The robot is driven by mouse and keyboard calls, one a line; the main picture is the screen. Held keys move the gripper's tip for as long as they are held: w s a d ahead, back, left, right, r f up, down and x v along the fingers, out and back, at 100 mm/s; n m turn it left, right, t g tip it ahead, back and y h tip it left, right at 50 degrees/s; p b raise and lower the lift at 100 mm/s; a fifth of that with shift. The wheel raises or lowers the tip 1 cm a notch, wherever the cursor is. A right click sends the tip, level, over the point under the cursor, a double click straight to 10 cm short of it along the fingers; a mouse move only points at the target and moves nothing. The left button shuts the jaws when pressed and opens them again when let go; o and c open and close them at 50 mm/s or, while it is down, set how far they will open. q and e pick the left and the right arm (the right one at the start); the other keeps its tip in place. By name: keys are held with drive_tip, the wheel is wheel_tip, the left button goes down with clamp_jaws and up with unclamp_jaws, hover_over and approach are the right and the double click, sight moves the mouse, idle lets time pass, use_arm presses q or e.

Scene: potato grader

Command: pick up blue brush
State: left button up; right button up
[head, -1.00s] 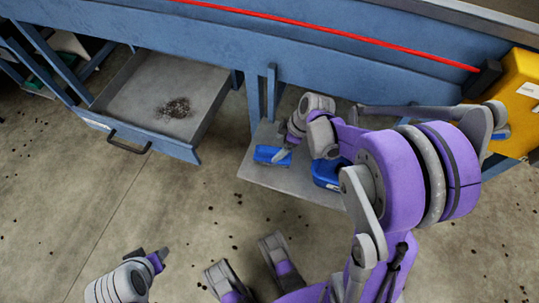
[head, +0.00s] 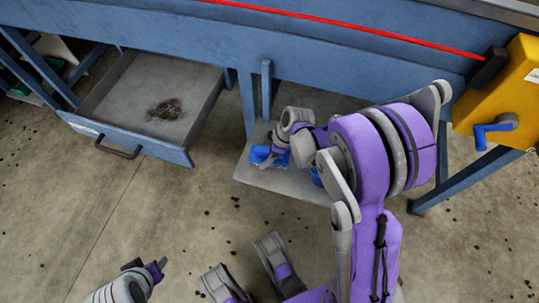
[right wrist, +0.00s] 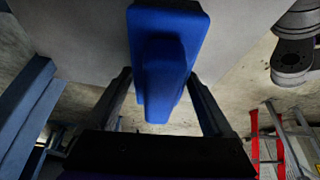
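The blue brush (right wrist: 165,65) stands out between the two fingers of my right gripper (right wrist: 160,78) in the right wrist view. The fingers are open on either side of it, with narrow gaps visible. In the head view the brush (head: 259,155) lies on the grey shelf (head: 290,187), partly covered by my right gripper (head: 276,150). My left gripper (head: 148,266) is at the lower left of the head view, over the floor and far from the brush; its opening is unclear.
Another blue object (head: 317,177) on the shelf is mostly hidden by my right arm. An open drawer (head: 130,107) holding a dark pile (head: 167,109) is at left. A yellow box with a blue crank (head: 496,131) is at right. A red ladder (right wrist: 268,145) shows in the wrist view.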

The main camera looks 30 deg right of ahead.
sight(266, 149)
drive_tip(key=c, duration=1.2)
drive_tip(key=shift+o, duration=0.2)
wheel_tip(266, 149, up, 10)
drive_tip(key=p, duration=0.3)
drive_tip(key=shift+p, duration=0.35)
